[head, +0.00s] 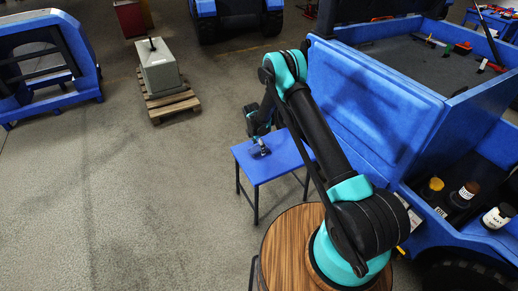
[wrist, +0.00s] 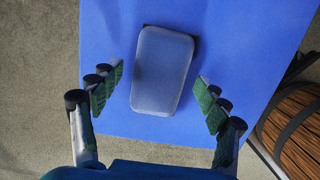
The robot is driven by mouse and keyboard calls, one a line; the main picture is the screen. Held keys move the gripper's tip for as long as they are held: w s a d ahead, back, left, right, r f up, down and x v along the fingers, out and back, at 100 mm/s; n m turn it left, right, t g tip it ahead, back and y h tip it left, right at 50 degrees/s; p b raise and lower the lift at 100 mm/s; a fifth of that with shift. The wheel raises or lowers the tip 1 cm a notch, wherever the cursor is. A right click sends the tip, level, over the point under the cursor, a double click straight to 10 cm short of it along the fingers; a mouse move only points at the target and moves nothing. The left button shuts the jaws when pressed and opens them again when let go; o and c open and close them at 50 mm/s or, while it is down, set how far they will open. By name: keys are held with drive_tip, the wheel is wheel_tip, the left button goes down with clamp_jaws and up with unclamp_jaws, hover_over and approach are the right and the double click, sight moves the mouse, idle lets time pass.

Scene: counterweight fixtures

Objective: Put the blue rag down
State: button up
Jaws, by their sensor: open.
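A rounded, flat, blue-grey pad, which looks like the blue rag (wrist: 162,72), lies on a small blue table (wrist: 225,35) in the wrist view. My gripper (wrist: 160,84) is open, with one finger on each side of the rag and a gap between each finger and it. In the head view my gripper (head: 262,150) is low over the blue table (head: 285,160), and the rag is too small or hidden to make out there.
A blue truck with an open bed (head: 400,110) stands close on the right, with several bottles (head: 465,195) in its side. A grey counterweight (head: 158,65) sits on a wooden pallet (head: 172,101) at the back left. Floor left of the table is clear.

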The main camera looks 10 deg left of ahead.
sight(256, 149)
wheel_tip(256, 149, up, 11)
drive_tip(key=a, duration=0.1)
drive_tip(key=s+d+r+m+t+y, duration=0.1)
drive_tip(key=s+d+r+m, duration=0.5)
drive_tip(key=d+r, duration=0.35)
drive_tip(key=s+d+r+m, duration=0.5)
drive_tip(key=s+d+r, duration=0.2)
drive_tip(key=d+r, duration=0.3)
drive_tip(key=s+d+r+m, duration=0.1)
drive_tip(key=s+d+m, duration=0.2)
drive_tip(key=s, duration=0.5)
drive_tip(key=s+d+r+m+t, duration=0.1)
drive_tip(key=s+d+m, duration=0.3)
drive_tip(key=s+m, duration=0.2)
drive_tip(key=s+d+r+m+t, duration=0.1)
drive_tip(key=s+d+m, duration=0.2)
drive_tip(key=s, duration=0.8)
drive_tip(key=shift+d+m+y, duration=0.3)
drive_tip(key=shift+d+m, duration=0.1)
drive_tip(key=shift+m, duration=0.5)
drive_tip(key=shift+o, duration=0.4)
